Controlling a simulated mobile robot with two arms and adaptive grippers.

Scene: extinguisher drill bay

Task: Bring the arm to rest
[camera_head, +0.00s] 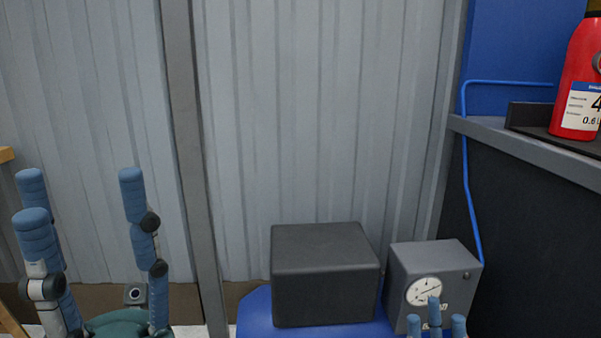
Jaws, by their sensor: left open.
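My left gripper (82,203) is at the lower left, pointing up, with its blue fingers spread wide apart. Nothing is between the fingers. A teal palm shows at the bottom edge. My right gripper (436,322) shows only its blue fingertips at the bottom edge, in front of a grey box with a dial gauge (425,290). The rest of the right gripper is below the picture, and whether it is open or shut cannot be seen.
A dark box (325,277) sits on a blue surface (256,312) at bottom centre. A red extinguisher (578,85) stands on a ledge (525,141) at the right, near a blue pipe (466,180). A grey corrugated wall (310,110) fills the back.

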